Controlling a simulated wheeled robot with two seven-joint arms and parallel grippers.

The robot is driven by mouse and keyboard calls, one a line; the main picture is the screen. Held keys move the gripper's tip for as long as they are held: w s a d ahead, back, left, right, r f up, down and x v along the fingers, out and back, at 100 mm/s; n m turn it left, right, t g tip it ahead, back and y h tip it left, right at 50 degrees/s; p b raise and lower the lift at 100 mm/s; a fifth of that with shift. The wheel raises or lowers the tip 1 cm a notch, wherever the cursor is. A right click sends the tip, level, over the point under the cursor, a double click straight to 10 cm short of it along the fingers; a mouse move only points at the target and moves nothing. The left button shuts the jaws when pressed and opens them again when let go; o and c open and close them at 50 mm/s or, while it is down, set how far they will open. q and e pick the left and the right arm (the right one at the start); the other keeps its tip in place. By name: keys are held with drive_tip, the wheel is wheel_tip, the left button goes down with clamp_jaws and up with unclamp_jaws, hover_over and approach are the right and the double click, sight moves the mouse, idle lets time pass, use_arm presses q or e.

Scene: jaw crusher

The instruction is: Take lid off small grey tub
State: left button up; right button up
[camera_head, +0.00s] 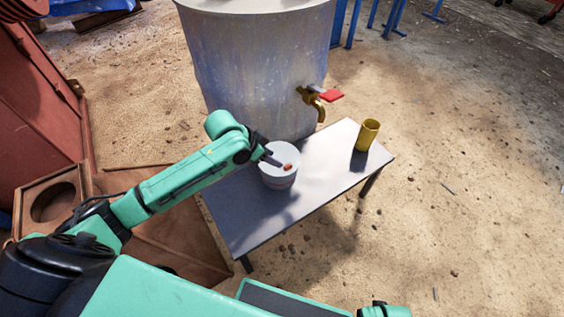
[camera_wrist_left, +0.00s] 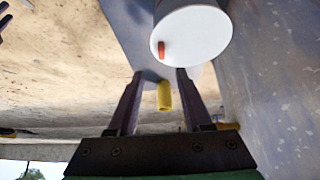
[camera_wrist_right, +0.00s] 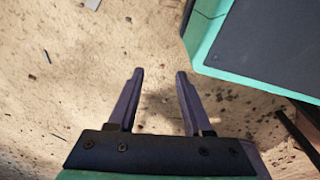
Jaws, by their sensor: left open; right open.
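The small grey tub (camera_head: 279,182) stands upright on the metal table, with its pale round lid (camera_head: 281,153) on top. A small orange-red handle (camera_head: 288,167) sits on the lid; it also shows in the left wrist view (camera_wrist_left: 161,49). In that view the lid (camera_wrist_left: 195,38) lies beyond my open left fingertips (camera_wrist_left: 157,75), with nothing between them. In the head view my left gripper (camera_head: 271,157) is at the lid's left edge; I cannot tell whether it touches. My right gripper (camera_wrist_right: 160,75) is open and empty above the sandy ground.
The grey table (camera_head: 320,190) holds a yellow cup (camera_head: 367,134) at its right end. A large grey tank (camera_head: 255,70) with a brass tap (camera_head: 313,103) and red lever stands right behind the table. A brown wooden box (camera_head: 50,203) stands at left. The ground at right is mostly clear.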

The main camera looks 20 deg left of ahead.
sight(287, 166)
use_arm(q)
drive_tip(key=b+x, duration=0.3)
drive_tip(key=x, duration=0.7)
drive_tip(key=shift+w+a, duration=0.1)
drive_tip(key=shift+w, duration=0.05)
drive_tip(key=shift+r, duration=0.1)
clamp_jaws()
use_arm(e)
drive_tip(key=w+a+r, duration=0.2)
drive_tip(key=w+r, duration=0.2)
drive_tip(key=r, duration=0.2)
drive_tip(key=shift+w, duration=0.3)
